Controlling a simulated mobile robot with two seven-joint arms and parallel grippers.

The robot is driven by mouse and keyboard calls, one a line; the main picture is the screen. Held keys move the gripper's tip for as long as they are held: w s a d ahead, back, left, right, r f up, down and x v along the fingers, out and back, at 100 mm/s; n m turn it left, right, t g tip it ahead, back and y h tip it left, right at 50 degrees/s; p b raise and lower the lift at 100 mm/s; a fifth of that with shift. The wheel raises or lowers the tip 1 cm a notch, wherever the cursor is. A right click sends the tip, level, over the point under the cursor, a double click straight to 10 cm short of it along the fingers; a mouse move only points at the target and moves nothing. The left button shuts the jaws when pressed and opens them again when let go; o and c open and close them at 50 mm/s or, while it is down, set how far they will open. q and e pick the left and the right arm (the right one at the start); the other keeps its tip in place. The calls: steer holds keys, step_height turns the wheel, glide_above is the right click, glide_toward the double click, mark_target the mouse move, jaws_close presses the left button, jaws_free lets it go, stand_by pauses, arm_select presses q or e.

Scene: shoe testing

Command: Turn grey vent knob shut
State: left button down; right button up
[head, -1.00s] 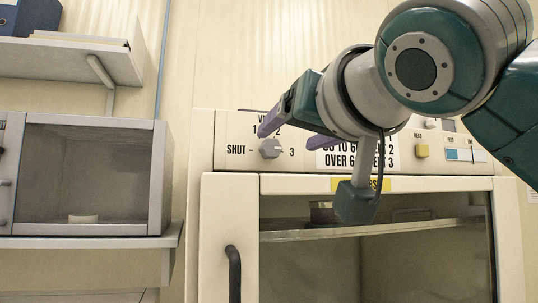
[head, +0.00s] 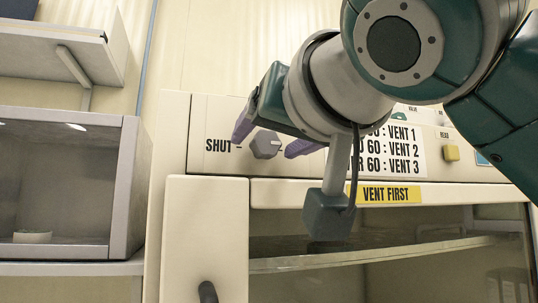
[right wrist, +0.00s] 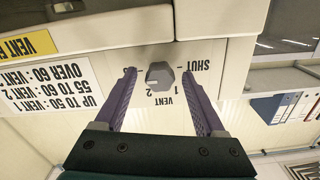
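The grey vent knob (head: 266,145) is on the cream panel, just right of the word SHUT. A pale mark shows on the knob's right side, facing away from SHUT. My right gripper (head: 270,139) is open, with one purple finger on each side of the knob. In the right wrist view the knob (right wrist: 160,76) appears upside down between the open fingertips (right wrist: 157,73), with a gap on both sides. How far the tips are from the panel is hard to tell. My left gripper is not in view.
A yellow VENT FIRST label (head: 390,194) and a glass-fronted door with a dark handle (head: 208,292) are below the panel. A grey box (head: 125,190) stands on a shelf at the left.

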jaws_close()
stand_by(0.3)
